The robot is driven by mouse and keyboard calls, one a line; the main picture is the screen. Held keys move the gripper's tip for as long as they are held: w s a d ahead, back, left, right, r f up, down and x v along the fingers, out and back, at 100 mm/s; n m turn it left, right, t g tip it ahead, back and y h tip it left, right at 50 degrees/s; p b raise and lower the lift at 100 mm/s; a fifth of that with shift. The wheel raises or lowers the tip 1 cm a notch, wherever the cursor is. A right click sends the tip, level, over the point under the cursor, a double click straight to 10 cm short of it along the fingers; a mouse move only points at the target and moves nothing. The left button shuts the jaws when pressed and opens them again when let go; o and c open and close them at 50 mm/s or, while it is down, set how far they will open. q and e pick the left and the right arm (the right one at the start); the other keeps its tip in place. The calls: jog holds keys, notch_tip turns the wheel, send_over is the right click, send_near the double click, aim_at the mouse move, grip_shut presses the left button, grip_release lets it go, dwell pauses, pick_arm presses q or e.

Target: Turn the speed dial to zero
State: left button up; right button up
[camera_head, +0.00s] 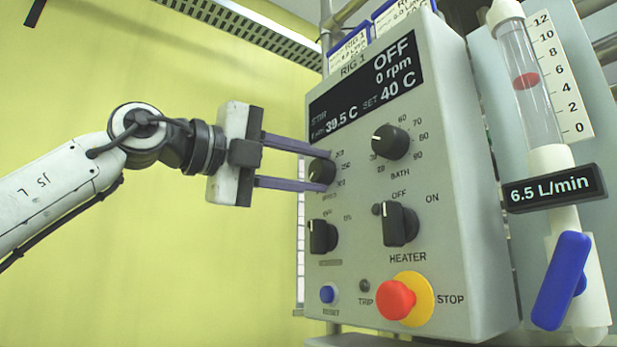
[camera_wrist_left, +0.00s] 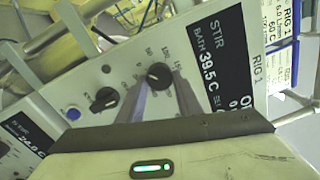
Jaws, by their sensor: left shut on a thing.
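The speed dial (camera_head: 321,171) is a black knob at the left of the grey control box. My left gripper (camera_head: 320,170) comes in from the left, with its two purple-grey fingers on either side of the knob, shut on it. In the left wrist view the dial (camera_wrist_left: 158,75) sits between the fingertips; I cannot tell its exact pointer setting. The display (camera_head: 366,88) reads STIR OFF, 0 rpm, 39.5 C, SET 40 C. My right gripper is not in view.
The bath knob (camera_head: 390,142) is right of the speed dial. A switch (camera_head: 322,236), the heater knob (camera_head: 400,223), a blue reset button (camera_head: 328,294) and a red stop button (camera_head: 396,299) lie below. A flow meter with a blue lever (camera_head: 561,281) stands at right.

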pick_arm(q)
jog(key=shift+n, duration=0.6)
jog(key=o, duration=1)
jog(key=shift+o, duration=0.2)
jog(key=b+v, duration=0.2)
jog(key=v, duration=0.8)
jog(key=shift+a+b, duration=0.15)
jog(key=shift+b, duration=0.15)
jog(key=shift+s, duration=0.1)
